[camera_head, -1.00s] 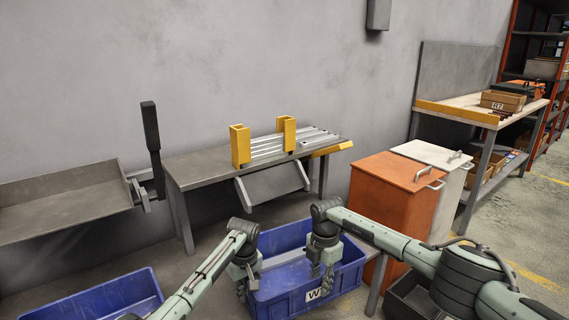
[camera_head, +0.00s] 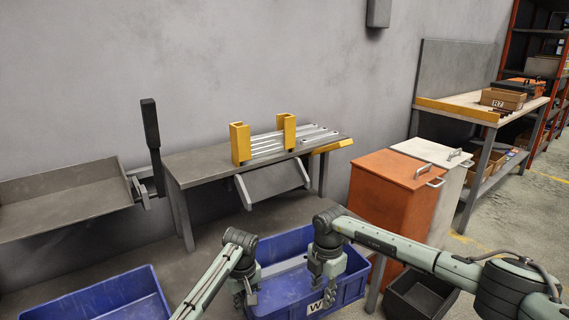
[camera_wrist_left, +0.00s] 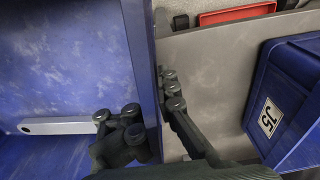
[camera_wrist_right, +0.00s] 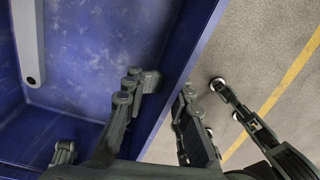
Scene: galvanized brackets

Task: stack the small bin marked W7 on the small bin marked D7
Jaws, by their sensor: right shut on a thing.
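A blue bin (camera_head: 346,290) stands between my two grippers in the head view. Its white label shows a W; the rest cannot be read. My right gripper (camera_head: 324,283) is shut on the bin's wall, with fingers on both sides of it in the right wrist view (camera_wrist_right: 165,95). My left gripper (camera_head: 245,297) is at the bin's left wall; in the left wrist view (camera_wrist_left: 152,110) its fingers lie on both sides of that wall, but I cannot tell whether they press on it. No label reading D7 shows.
Another blue bin (camera_head: 158,291), at the lower left, is marked J5 in the left wrist view (camera_wrist_left: 272,110). A black bin (camera_head: 420,292) stands right of the W bin. Orange (camera_head: 385,195) and white (camera_head: 450,190) lidded containers stand behind. A bench (camera_head: 205,165) is at the back.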

